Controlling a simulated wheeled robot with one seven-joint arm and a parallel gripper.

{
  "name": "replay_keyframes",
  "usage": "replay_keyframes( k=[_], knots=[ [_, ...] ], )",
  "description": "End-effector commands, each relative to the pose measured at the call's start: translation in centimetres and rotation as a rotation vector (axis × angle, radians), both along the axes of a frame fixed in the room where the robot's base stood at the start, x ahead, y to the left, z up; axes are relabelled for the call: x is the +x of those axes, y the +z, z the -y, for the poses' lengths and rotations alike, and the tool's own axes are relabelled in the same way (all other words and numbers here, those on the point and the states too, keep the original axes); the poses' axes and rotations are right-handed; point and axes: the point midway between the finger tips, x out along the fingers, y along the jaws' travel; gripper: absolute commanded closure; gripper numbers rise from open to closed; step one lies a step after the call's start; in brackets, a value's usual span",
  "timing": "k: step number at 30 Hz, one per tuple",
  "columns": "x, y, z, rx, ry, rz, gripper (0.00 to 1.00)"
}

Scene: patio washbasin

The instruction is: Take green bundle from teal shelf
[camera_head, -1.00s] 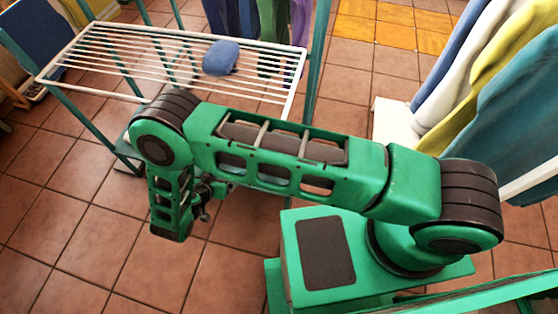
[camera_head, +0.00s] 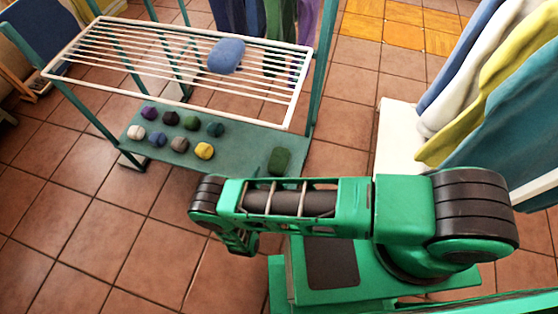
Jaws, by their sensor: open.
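A dark green bundle (camera_head: 280,160) lies by itself near the right end of the teal lower shelf (camera_head: 245,160). A smaller dark green bundle (camera_head: 192,123) sits in the back row of a group on the left part of the same shelf. I cannot tell from the picture which of them the task names. My arm stretches leftward in front of the shelf, and its bent end hangs just below the shelf's front edge. My gripper and its fingertips are not visible.
A white wire rack (camera_head: 180,85) above the shelf holds a blue bundle (camera_head: 226,56). Small bundles, including a yellow one (camera_head: 204,150), sit on the shelf's left. Hanging towels (camera_head: 500,90) stand at right. Tiled floor is free at lower left.

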Motion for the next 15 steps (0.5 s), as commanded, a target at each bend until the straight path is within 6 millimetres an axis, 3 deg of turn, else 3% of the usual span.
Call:
replay_keyframes(
  k=[8,15],
  knots=[
    [1.8,-0.8,0.7,0.000,0.000,-0.001,0.09],
    [4.5,-2.0,2.1,0.000,-0.001,0.000,0.09]
  ],
)
